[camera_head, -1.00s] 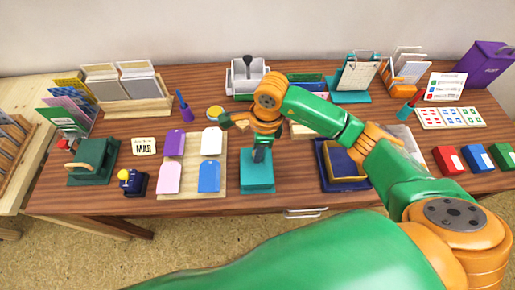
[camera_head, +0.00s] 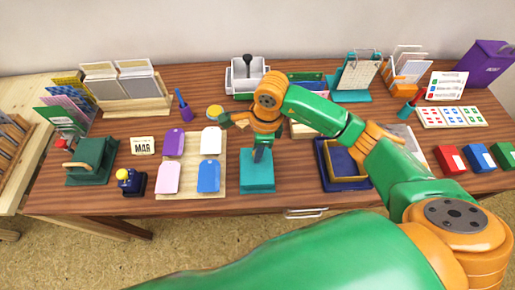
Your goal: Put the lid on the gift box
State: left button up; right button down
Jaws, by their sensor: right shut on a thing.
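A teal square block (camera_head: 257,181), which looks like the gift box with its lid, sits near the front edge of the table. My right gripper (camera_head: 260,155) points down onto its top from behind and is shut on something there. The fingertips and the part they hold are small and partly hidden, so I cannot tell lid from box or whether a gap lies between them. My left gripper is not in view.
A tan board (camera_head: 192,191) with several coloured tags lies just left of the teal block. A navy tray (camera_head: 326,178) with a gold-edged frame stands to the right, under my forearm. Red, blue and green boxes stand far right.

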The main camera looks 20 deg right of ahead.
jog(key=shift+c, duration=0.8)
grip_release()
jog(key=shift+r+p, duration=2.5)
jog(key=shift+r, duration=1.1)
jog(key=shift+f, duration=0.1)
